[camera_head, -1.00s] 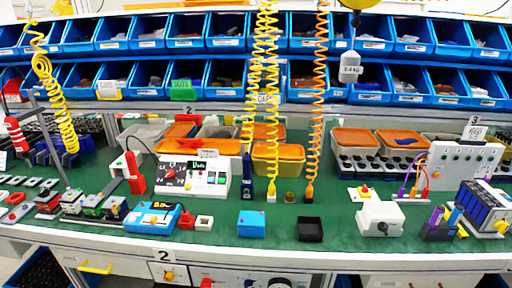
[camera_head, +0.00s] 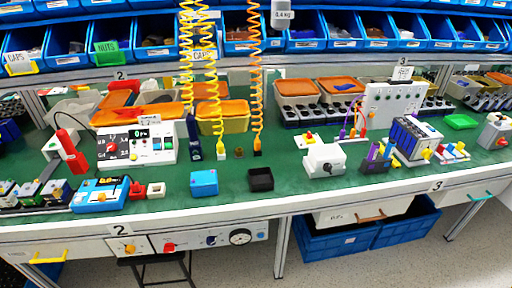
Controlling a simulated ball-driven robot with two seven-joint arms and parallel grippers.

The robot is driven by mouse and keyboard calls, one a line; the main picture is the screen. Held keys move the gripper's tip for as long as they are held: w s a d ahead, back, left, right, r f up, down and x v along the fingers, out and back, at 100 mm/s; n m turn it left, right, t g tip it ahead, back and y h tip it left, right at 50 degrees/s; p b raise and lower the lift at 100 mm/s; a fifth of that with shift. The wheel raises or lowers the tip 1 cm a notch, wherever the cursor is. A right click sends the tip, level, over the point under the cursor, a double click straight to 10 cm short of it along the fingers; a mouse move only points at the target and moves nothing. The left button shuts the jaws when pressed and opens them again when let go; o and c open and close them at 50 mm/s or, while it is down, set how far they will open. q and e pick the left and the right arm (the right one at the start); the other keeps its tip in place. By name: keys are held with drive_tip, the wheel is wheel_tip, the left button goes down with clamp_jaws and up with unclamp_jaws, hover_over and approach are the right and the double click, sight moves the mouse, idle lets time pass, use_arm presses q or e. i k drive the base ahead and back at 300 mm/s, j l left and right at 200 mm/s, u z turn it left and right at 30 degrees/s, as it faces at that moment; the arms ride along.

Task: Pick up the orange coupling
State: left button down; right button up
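An orange coiled hose (camera_head: 254,72) hangs over the bench. Its lower end has an orange fitting (camera_head: 257,139) with a dark tip, just above or at the green bench top; I cannot tell if it touches. This fitting is the closest match to the orange coupling. A small brownish cylinder (camera_head: 239,152) stands to its left. Neither of my grippers is in view.
Yellow coiled hoses (camera_head: 187,60) hang to the left. A black open tray (camera_head: 261,180) and a blue box (camera_head: 204,182) stand near the front edge of the bench (camera_head: 285,205). Orange-lidded bins (camera_head: 222,108) stand behind. Green surface between the tray and white box is clear.

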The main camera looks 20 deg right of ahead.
sight(257, 142)
drive_tip(key=i+l+z, duration=0.1)
drive_tip(key=z, duration=0.65)
drive_tip(key=i+z, duration=0.15)
drive_tip(key=z, duration=0.25)
drive_tip(key=i+z, duration=0.1)
drive_tip(key=z, duration=0.3)
